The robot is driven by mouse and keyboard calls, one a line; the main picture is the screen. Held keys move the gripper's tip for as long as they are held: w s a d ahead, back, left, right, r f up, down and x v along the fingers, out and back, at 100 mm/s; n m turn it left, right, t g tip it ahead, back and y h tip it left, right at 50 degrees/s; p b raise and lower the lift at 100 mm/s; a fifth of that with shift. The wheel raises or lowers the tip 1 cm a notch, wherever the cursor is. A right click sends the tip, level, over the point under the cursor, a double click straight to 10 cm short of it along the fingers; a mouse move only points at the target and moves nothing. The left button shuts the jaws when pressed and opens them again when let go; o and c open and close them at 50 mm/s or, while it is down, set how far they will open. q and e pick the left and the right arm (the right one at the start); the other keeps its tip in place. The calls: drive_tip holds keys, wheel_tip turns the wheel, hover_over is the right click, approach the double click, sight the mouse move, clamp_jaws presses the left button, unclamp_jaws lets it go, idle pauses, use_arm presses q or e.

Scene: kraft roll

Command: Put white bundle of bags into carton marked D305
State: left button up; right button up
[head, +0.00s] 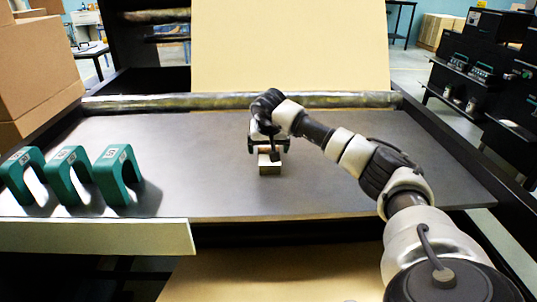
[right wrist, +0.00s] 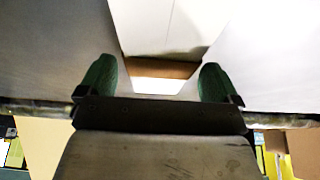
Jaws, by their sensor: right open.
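A small pale block (head: 270,167) stands on the dark grey table under my right gripper (head: 267,148). In the right wrist view, a white piece with a brown band (right wrist: 160,68) lies between the green fingertips of my right gripper (right wrist: 158,75). It may be the white bundle, but I cannot be sure. The fingers are spread, with gaps on both sides. My right arm hides part of the block in the head view. Brown cartons (head: 38,70) are stacked at the left; no D305 mark is readable. My left gripper is not in view.
Several green arch-shaped pieces (head: 120,175) stand on the table's left side. A metal roller (head: 240,101) with a tan kraft sheet (head: 290,45) runs along the back. The table (head: 340,190) is clear around the block. Dark equipment (head: 480,55) stands at the right.

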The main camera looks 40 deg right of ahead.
drive_tip(key=shift+f, duration=0.25)
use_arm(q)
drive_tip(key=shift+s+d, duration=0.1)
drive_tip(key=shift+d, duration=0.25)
use_arm(e)
drive_tip(key=shift+d, duration=0.1)
drive_tip(key=c, duration=1.1)
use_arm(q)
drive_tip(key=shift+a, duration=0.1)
use_arm(e)
drive_tip(key=shift+c, duration=0.2)
